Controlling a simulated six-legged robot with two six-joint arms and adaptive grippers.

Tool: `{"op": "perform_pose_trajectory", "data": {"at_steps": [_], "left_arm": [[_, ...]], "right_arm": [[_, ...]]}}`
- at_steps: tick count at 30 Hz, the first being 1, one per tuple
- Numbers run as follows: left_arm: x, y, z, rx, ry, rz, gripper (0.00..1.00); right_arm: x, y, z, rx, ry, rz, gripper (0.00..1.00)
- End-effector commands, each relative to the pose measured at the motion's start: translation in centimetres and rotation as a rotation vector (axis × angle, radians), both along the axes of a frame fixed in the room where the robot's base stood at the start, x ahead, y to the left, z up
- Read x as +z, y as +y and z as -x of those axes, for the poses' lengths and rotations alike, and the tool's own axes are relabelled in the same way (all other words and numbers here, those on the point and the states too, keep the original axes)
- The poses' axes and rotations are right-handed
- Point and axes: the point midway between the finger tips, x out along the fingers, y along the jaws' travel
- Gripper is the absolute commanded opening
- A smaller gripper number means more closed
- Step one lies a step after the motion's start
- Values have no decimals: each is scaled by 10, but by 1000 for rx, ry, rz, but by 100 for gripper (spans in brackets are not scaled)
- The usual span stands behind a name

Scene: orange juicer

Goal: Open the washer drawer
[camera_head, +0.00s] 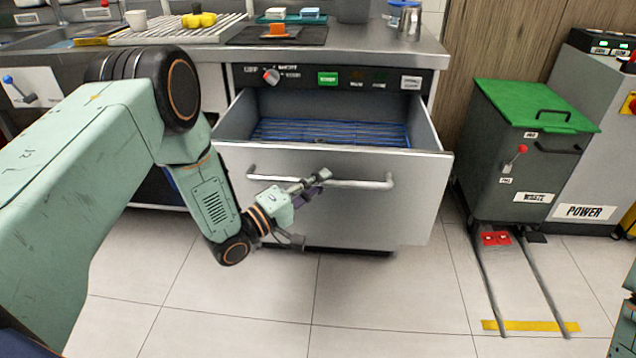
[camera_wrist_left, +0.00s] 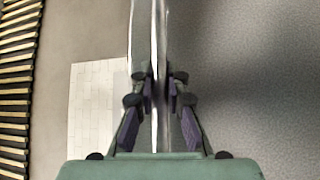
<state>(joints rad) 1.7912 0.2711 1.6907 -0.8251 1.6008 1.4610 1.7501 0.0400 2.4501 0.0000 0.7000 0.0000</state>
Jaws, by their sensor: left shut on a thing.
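The washer drawer (camera_head: 330,215) stands pulled out from under the counter, with a blue rack (camera_head: 330,132) showing inside it. Its horizontal bar handle (camera_head: 360,183) runs across the grey front. My left gripper (camera_head: 322,178) is at the handle's middle, shut on it. In the left wrist view the handle (camera_wrist_left: 155,60) runs between the two fingers of the left gripper (camera_wrist_left: 158,85). The fingertips partly hide the bar. Only a small piece of my right arm shows at the right edge of the head view; its gripper is out of view.
Above the drawer is a control panel (camera_head: 330,78) with a knob and a green button. The counter holds a white cup (camera_head: 136,20), a drying rack (camera_head: 175,32) and a dark tray (camera_head: 310,35). A green-lidded waste bin (camera_head: 520,150) stands right. The tiled floor before the drawer is clear.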

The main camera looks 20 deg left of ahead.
Motion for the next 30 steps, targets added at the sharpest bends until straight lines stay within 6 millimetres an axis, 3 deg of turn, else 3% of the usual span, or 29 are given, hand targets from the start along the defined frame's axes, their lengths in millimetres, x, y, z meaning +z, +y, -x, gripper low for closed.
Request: {"op": "perform_pose_trajectory", "data": {"at_steps": [5,6,14,24,30], "left_arm": [[1,1,-2,2,-4,0,0],[1,1,-2,2,-4,-1,15],[1,1,-1,2,-4,0,37],[1,2,4,3,-2,1,37],[-4,18,27,7,0,2,37]], "right_arm": [[0,0,0,0,0,0,0],[0,0,0,0,0,0,0],[0,0,0,0,0,0,0],[0,0,0,0,0,0,0],[0,0,0,0,0,0,0]]}}
